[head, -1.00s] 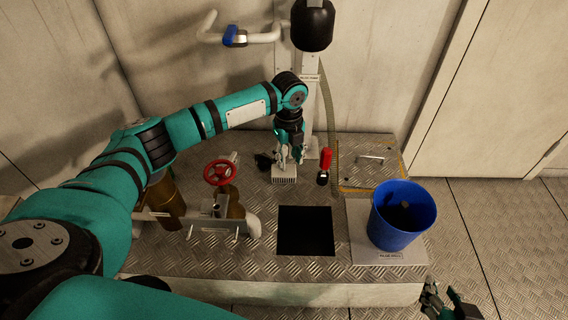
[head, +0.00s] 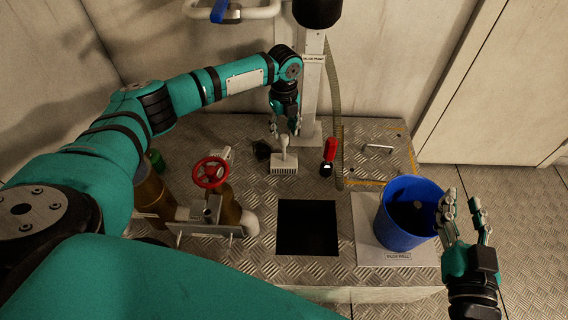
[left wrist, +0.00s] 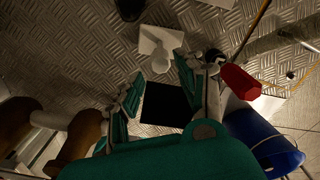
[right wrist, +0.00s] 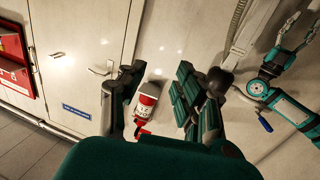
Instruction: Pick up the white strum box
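The white strum box (head: 283,168), a slotted block with an upright white neck, stands on the chequered metal deck, behind the square dark opening. It also shows in the left wrist view (left wrist: 159,43), beyond the fingertips. My left gripper (head: 286,128) is above and behind the strum box with its fingers pointing down. In the left wrist view its fingers (left wrist: 155,85) are spread with nothing between them. My right gripper (head: 463,203) is at the right, beside the blue bucket, fingers up. In the right wrist view its fingers (right wrist: 160,85) are apart and empty.
The square opening (head: 307,228) lies in front of the strum box. A red-handled tool (head: 330,152) stands right of it, a small black item (head: 261,150) left. A red valve wheel (head: 211,172) is further left. The blue bucket (head: 398,232) stands at right.

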